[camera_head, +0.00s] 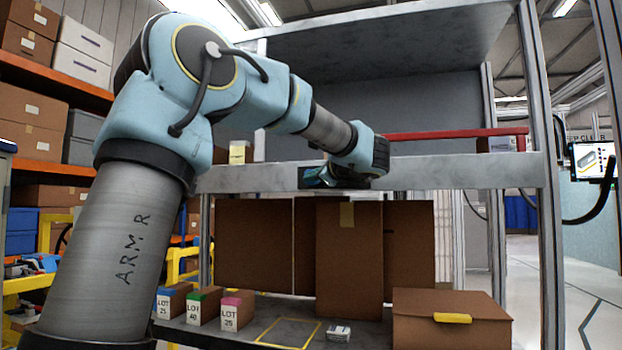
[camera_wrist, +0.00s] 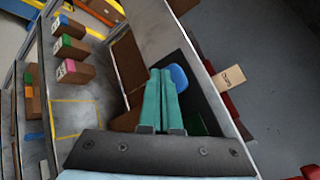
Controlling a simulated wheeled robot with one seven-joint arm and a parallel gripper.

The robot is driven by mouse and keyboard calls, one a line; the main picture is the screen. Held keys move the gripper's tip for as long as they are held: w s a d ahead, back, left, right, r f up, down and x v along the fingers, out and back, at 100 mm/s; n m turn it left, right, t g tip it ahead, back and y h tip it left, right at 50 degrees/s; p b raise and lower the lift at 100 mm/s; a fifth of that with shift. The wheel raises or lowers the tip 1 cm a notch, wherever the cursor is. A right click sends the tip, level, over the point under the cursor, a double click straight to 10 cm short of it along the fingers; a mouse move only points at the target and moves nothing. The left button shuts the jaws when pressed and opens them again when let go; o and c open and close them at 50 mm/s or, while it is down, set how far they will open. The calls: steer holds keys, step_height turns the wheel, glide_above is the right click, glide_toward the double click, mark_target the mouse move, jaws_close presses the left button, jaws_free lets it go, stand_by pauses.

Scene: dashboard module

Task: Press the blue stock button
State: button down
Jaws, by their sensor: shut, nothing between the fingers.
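A round blue button (camera_wrist: 179,76) shows in the wrist view on a dark panel, just right of my fingertips and partly hidden by them. In the head view my arm reaches to the grey shelf beam (camera_head: 463,172), and the button cannot be made out there.
Boxes with blue, green and pink tops (camera_head: 237,311) stand on the lower shelf, beside a yellow-outlined area (camera_head: 290,333). Tall brown cartons (camera_head: 349,255) stand under the beam. A carton with a yellow strip (camera_head: 452,322) sits at the right. A pale tag (camera_wrist: 229,78) lies right of the panel.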

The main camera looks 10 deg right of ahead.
steer(key=shift+w+d, duration=0.25)
steer(key=shift+w, duration=0.2)
stand_by(0.6)
stand_by(0.4)
steer(key=shift+s+a+b, duration=0.45)
steer(key=shift+s+b, duration=0.1)
steer(key=shift+s, duration=0.25)
steer(key=shift+s+a+b, duration=0.4)
steer(key=shift+s+b, duration=0.05)
steer(key=shift+s, duration=0.3)
steer(key=shift+s+a+b, duration=0.4)
steer(key=shift+s, duration=0.3)
steer(key=shift+s+a+b, duration=0.4)
steer(key=shift+s+b, duration=0.05)
steer(key=shift+s, duration=0.3)
